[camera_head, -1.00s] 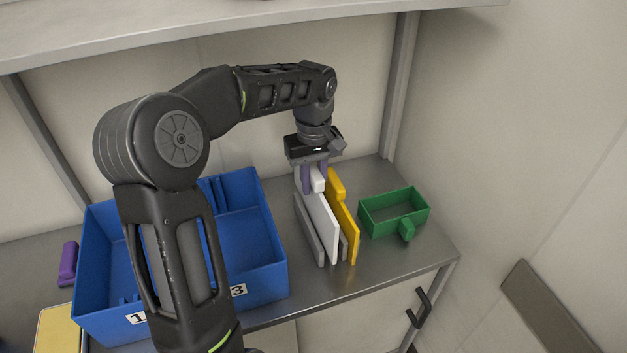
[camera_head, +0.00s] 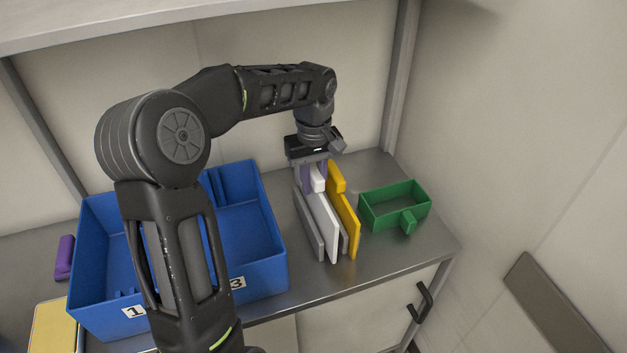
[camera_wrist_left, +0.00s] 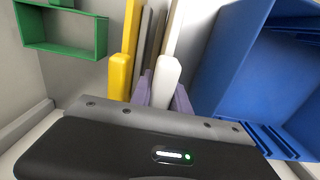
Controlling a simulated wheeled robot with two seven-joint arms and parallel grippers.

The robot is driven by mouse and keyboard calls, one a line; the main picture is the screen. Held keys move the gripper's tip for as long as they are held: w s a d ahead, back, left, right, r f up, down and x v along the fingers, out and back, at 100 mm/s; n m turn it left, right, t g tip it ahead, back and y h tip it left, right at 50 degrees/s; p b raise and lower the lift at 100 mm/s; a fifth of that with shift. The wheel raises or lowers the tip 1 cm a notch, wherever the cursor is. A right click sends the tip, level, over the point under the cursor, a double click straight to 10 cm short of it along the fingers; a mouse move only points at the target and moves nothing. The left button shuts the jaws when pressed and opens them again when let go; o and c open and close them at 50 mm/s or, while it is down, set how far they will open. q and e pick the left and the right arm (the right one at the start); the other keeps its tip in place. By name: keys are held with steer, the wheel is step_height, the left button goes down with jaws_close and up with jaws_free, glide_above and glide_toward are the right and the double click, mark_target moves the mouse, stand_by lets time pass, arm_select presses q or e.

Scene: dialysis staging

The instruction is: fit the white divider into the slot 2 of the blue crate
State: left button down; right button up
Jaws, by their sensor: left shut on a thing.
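The white divider (camera_head: 322,218) stands upright on the shelf, between grey rack plates, beside a yellow divider (camera_head: 345,217). My left gripper (camera_head: 313,177) is over it from above, shut on its top tab. In the left wrist view the purple fingers (camera_wrist_left: 163,91) sit on both sides of the white tab (camera_wrist_left: 166,75). The blue crate (camera_head: 262,268) stands to the left, with number labels on its front. Labels 1 and 3 show; my arm hides the middle of the crate and slot 2's label. My right gripper is not in view.
A green bin (camera_head: 394,208) with a handle stands right of the dividers. A purple object (camera_head: 65,257) and a yellow-topped item (camera_head: 54,328) lie left of the crate. An upper shelf (camera_head: 200,30) spans above. Bare shelf shows near the right front edge.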

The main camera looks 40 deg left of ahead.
mark_target(313, 168)
arm_select(q)
steer(key=shift+f+b, duration=1.45)
steer(key=shift+f, duration=0.55)
steer(key=c, duration=1.2)
jaws_free()
steer(key=shift+o, duration=0.2)
step_height(313, 168, up, 8)
steer(key=shift+f+b, duration=0.1)
steer(key=shift+b, duration=0.2)
